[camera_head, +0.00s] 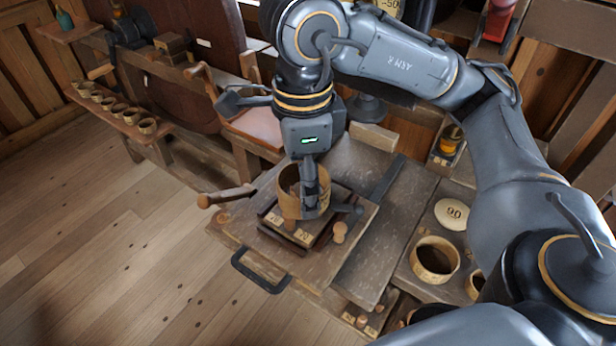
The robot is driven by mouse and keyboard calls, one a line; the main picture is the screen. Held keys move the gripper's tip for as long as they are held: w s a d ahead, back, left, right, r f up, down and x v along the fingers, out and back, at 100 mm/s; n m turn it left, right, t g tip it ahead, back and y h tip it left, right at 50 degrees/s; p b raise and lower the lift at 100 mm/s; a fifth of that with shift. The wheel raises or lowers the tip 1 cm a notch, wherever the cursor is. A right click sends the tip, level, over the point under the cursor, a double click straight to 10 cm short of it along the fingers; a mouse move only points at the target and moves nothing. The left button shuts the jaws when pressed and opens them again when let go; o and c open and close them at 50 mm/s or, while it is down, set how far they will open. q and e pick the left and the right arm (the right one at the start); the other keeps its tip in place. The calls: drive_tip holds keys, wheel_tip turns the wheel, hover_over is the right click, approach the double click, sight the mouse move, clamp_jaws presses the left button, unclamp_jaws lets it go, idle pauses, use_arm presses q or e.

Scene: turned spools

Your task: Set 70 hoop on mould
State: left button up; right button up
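A light wooden hoop (289,205) is upright in my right gripper (311,196), which comes down from above. A dark finger lies across the hoop's right wall, and the gripper looks shut on that wall; the other finger is mostly hidden. The hoop is over a dark-framed mould (322,238) on the wooden bench. Pale number plates (297,234) show at the mould's front; their digits are too small to read surely. I cannot tell whether the hoop touches the mould, since its lower edge hides the contact. My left gripper is not in view.
Wooden knobs (339,232) and a handle (227,196) stick out around the mould. Several small cups (109,103) line a left shelf. The floor (110,250) at left is clear.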

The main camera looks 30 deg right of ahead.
drive_tip(key=w+d+f+p, duration=0.1)
drive_tip(key=w+d+f, duration=0.3)
drive_tip(key=w+d+f+p, duration=0.1)
drive_tip(key=w+d+f, duration=0.3)
drive_tip(key=w, duration=0.1)
drive_tip(key=shift+d, duration=0.1)
drive_tip(key=shift+w+d+f+p, duration=0.25)
drive_tip(key=shift+f+p, duration=0.15)
drive_tip(key=shift+f, duration=0.15)
drive_tip(key=f, duration=0.3)
drive_tip(key=shift+w+d+f+p, duration=0.1)
drive_tip(key=shift+w+f+p, duration=0.1)
drive_tip(key=shift+p, duration=0.15)
drive_tip(key=shift+f, duration=0.1)
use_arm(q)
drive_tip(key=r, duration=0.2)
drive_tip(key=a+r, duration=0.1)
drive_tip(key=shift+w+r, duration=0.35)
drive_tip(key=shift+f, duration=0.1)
